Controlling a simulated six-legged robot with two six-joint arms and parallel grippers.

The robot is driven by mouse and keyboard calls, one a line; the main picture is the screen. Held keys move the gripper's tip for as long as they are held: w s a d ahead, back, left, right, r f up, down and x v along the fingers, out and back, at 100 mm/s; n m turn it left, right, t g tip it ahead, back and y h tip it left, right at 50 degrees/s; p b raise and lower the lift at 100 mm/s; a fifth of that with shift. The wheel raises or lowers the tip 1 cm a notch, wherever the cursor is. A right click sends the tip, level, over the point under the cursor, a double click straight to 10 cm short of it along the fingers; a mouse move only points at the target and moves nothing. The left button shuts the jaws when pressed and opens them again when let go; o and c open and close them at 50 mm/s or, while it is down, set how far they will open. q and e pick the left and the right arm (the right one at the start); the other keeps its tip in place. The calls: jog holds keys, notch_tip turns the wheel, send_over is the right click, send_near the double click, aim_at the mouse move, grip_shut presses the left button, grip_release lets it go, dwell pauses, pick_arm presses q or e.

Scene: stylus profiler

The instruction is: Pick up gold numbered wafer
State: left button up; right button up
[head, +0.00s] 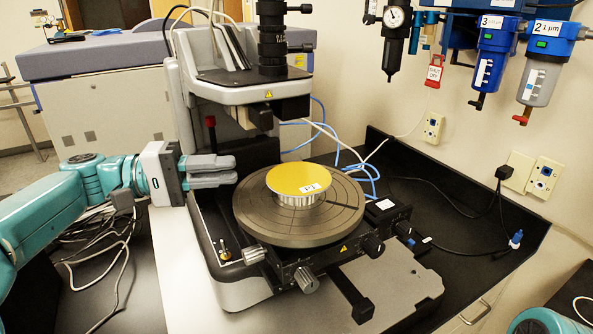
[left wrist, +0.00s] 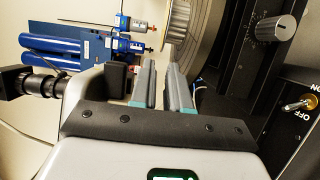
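The gold wafer (head: 293,178) is a flat round disc with a white label that seems to read P1. It lies on a short ribbed silver pedestal (head: 300,199) in the middle of the dark round stage (head: 285,226) of the profiler. The ribbed pedestal also shows at the top of the left wrist view (left wrist: 178,20). My left gripper (head: 234,170) is to the left of the stage, apart from the wafer. Its fingers are parallel with a narrow empty gap between them, also seen in the left wrist view (left wrist: 160,70). My right gripper is out of view.
The profiler head (head: 250,90) with its black optics column overhangs behind the wafer. Knobs (head: 306,279) line the stage's front. Blue filters (head: 497,50) hang on the right wall. Cables lie on the black bench at left and right. Part of my right arm (head: 545,322) shows at bottom right.

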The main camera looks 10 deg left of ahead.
aim_at(262, 184)
pick_arm(q)
jog(key=p+x, duration=0.2)
jog(key=x, duration=0.4)
jog(key=shift+w+d+f, duration=0.1)
jog(key=shift+w+d, duration=0.05)
jog(key=shift+d, duration=0.05)
jog(key=shift+w+d+f, duration=0.1)
jog(key=shift+w+d, duration=0.05)
jog(key=shift+d, duration=0.15)
jog(key=shift+a, duration=0.2)
grip_shut()
